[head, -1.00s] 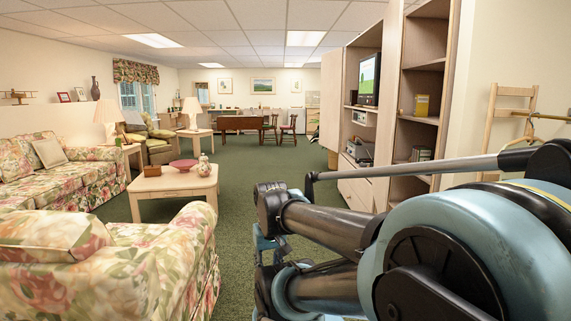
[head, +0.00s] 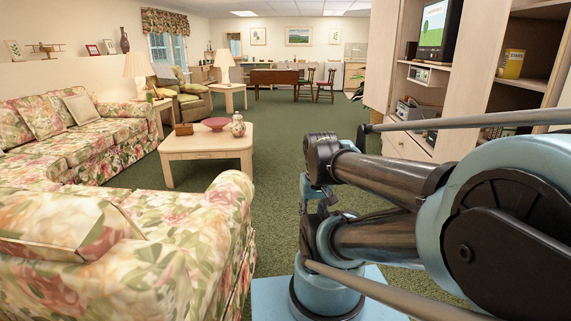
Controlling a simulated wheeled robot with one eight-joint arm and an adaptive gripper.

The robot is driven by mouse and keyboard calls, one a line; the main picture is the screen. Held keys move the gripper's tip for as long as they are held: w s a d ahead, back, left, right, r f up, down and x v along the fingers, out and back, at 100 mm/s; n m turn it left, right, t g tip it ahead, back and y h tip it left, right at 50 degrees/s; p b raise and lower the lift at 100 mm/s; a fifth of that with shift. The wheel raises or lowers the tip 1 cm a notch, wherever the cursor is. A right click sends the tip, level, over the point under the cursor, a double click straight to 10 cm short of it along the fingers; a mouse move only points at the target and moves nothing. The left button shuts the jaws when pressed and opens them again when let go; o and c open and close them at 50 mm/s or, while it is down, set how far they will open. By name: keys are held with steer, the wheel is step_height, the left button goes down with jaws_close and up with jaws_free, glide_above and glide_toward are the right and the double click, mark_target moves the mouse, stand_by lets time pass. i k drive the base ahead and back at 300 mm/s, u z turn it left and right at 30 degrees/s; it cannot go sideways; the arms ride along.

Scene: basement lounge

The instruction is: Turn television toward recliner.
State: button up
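The television (head: 438,30) stands in an upper opening of the pale wooden wall unit at the upper right. Its lit screen shows a green and blue picture and is seen at a slant. The recliner (head: 181,94) is a green-brown armchair at the back left, beside a small lamp table. My folded arm fills the lower right, well apart from both. My gripper cannot be made out among the arm's parts.
A floral armchair (head: 130,235) stands close at the front left, with a floral sofa (head: 75,136) behind it. A low wooden table (head: 205,143) bears a red bowl and a jar. Green carpet (head: 290,125) is open through the middle. The wall unit (head: 381,50) lines the right.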

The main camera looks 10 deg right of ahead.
mark_target(440, 20)
steer(key=z, duration=0.1)
steer(key=i, duration=1.1)
steer(key=z, duration=0.3)
steer(key=i, duration=1.1)
steer(key=z, duration=0.4)
steer(key=i, duration=1.1)
steer(key=z, duration=0.55)
steer(key=i, duration=1.85)
steer(key=z, duration=0.3)
